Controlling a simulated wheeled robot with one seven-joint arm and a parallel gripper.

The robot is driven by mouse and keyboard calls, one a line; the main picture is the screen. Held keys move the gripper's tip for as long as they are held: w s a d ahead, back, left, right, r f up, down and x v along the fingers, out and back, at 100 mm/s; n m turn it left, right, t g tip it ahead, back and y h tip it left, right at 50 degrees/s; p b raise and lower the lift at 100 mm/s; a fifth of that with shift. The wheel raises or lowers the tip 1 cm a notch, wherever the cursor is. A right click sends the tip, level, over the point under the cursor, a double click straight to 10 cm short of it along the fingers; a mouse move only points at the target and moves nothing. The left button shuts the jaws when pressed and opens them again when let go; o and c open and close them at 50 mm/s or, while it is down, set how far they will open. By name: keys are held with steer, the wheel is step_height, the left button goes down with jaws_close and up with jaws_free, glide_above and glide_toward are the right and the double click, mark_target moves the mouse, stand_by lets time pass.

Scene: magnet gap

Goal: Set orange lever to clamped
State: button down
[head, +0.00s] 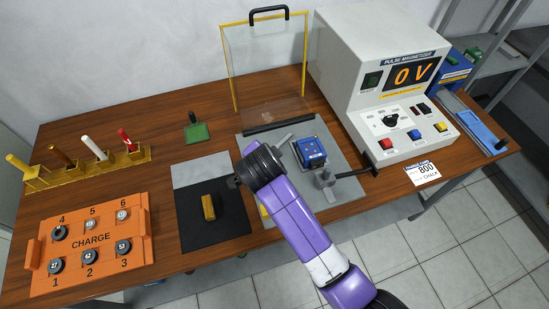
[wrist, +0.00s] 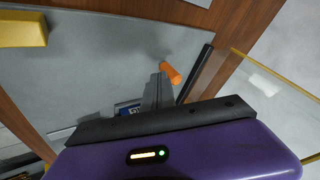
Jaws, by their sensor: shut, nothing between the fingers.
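The orange lever (wrist: 170,72) shows its handle in the wrist view, sticking up at a slant just beyond my fingertips. I cannot tell whether it is clamped. In the head view I do not make out the orange handle; my arm covers part of that area. My gripper (wrist: 163,72) is shut and empty, its grey fingers close to the handle; contact cannot be told. A blue block (head: 310,152) sits on the grey fixture plate (head: 346,186), and part of it shows left of my fingers in the wrist view (wrist: 128,108).
A clear guard panel (head: 265,75) with a yellow frame stands behind the plate. The white magnetizer (head: 380,75) reads 0 V at right. A brass block (head: 208,207) lies on a black mat (head: 235,215). An orange charge tray (head: 92,262) and a peg rack (head: 85,168) stand at left.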

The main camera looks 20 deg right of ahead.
steer(key=w+a+m+b, duration=0.1)
steer(key=m+g+h, duration=0.1)
steer(key=m, duration=0.1)
steer(key=shift+w+a+f+h+b, duration=0.15)
steer(key=shift+w+a+h+b, duration=0.15)
steer(key=shift+w+a+b, duration=0.4)
steer(key=shift+w+b, duration=0.15)
steer(key=shift+w, duration=0.1)
steer(key=shift+w+a+r, duration=0.15)
steer(key=shift+r, duration=0.05)
